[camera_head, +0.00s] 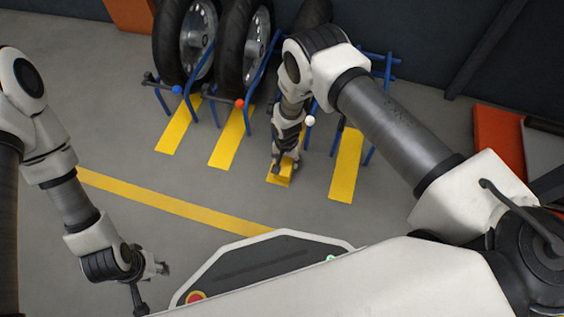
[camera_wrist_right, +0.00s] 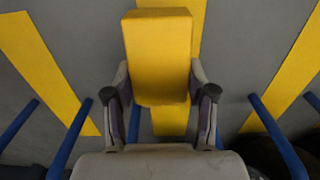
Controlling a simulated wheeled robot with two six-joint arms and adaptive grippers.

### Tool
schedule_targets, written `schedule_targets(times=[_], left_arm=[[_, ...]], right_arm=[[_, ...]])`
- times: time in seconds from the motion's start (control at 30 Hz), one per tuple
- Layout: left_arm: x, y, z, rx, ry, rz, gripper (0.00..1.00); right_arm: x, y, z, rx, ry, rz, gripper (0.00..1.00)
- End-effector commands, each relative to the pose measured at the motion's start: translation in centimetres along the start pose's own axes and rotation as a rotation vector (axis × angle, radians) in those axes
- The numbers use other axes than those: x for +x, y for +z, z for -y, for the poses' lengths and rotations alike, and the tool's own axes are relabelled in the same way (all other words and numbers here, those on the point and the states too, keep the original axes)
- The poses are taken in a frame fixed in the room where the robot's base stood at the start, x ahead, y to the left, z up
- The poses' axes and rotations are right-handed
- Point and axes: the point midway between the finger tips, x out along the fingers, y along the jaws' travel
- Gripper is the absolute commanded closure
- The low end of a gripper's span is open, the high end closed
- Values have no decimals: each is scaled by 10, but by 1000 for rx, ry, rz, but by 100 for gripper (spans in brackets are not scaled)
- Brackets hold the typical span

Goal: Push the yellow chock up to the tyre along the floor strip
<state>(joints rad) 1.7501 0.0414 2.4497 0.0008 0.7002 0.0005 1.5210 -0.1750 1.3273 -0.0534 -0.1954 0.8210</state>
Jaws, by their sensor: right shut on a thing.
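The yellow chock (camera_wrist_right: 158,60) is a block held between the fingers of my right gripper (camera_wrist_right: 160,88) in the right wrist view. In the head view my right gripper (camera_head: 285,165) points down over a yellow floor strip (camera_wrist_right: 170,122), with the chock at its fingertips, low over or on the strip; I cannot tell which. A dark tyre (camera_head: 316,12) shows partly behind my right arm, at the back; the arm hides much of the space between. My left gripper (camera_head: 152,282) is empty at the lower left, its fingers apart.
Two wheels with dark tyres (camera_head: 230,50) stand in blue racks (camera_head: 270,65) at the back left. More yellow strips (camera_head: 346,165) lie on either side. A long yellow line (camera_head: 180,205) crosses the grey floor. Blue rack legs (camera_head: 368,155) stand near my right gripper.

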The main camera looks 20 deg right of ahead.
Motion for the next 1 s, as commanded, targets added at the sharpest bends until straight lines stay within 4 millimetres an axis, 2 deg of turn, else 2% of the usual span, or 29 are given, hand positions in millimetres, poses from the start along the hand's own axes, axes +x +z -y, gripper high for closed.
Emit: schedule_targets(times=[0.13, 0.2, 0.27, 0.33, 0.37, 0.67, 0.7, 0.73, 0.77, 1.0], left_arm=[[14, -1, 0, -2, 0, -3, 60], [29, -2, 1, -5, 0, -4, 60], [36, -2, 1, -6, -1, -5, 60], [36, -2, 1, -7, -1, -6, 60], [34, -2, 1, -7, -1, -6, 60], [38, -3, 1, -8, -1, -7, 60], [36, -2, 1, -8, -1, -6, 60], [36, -2, 1, -8, -1, -6, 60], [36, -2, 1, -8, -1, -6, 60], [36, -2, 1, -8, -1, -7, 60]], right_arm=[[7, -5, 18, -1, -3, -2, 89], [28, -4, 15, 1, 0, 1, 89], [37, -4, 15, 0, -1, -1, 89], [39, -5, 15, 0, -1, -1, 89], [38, -5, 15, 0, -1, -1, 96], [41, -5, 15, 0, -1, -1, 96], [39, -4, 15, 0, -1, -1, 34], [39, -4, 15, 0, 0, -1, 23], [39, -4, 15, 0, 0, -1, 19], [39, -4, 15, 0, 0, -1, 19]])
